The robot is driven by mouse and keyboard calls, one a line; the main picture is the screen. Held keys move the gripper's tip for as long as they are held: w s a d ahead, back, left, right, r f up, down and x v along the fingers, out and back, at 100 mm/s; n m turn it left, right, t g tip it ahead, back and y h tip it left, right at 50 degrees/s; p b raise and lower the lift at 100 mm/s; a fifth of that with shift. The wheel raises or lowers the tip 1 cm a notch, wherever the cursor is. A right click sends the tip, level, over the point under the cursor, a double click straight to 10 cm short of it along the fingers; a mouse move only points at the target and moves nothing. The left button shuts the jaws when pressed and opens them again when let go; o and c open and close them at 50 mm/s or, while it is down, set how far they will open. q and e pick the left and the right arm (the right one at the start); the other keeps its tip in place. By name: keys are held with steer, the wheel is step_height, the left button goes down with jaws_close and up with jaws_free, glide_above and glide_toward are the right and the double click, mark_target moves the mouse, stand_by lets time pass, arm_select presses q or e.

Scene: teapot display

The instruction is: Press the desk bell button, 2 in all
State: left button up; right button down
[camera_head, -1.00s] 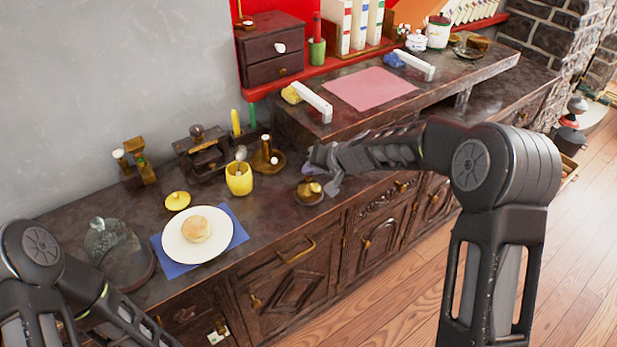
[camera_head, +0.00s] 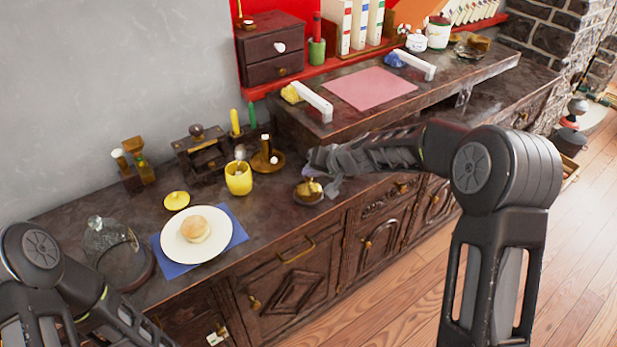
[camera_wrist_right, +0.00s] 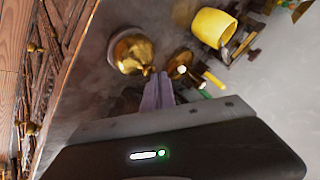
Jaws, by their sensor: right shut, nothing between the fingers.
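The desk bell (camera_head: 308,191) is a small brass dome on a dark round base, near the front edge of the dark wooden counter. It also shows in the right wrist view (camera_wrist_right: 131,50), at upper left of centre.
A yellow cup (camera_head: 238,178) and a brass candle holder (camera_head: 266,160) stand behind and left of the bell. A white plate (camera_head: 176,247) with a bun and a glass dome (camera_head: 112,247) are further left. A raised shelf (camera_head: 300,133) is behind my right forearm.

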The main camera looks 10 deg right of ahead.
mark_target(311, 181)
steer(key=shift+f, duration=0.25)
steer(key=shift+r, duration=0.1)
stand_by(0.3)
steer(key=shift+r+p, duration=0.65)
steer(key=shift+r, duration=0.35)
steer(key=shift+r, duration=0.1)
step_height(311, 181, up, 5)
steer(key=p, duration=0.4)
stand_by(2.3)
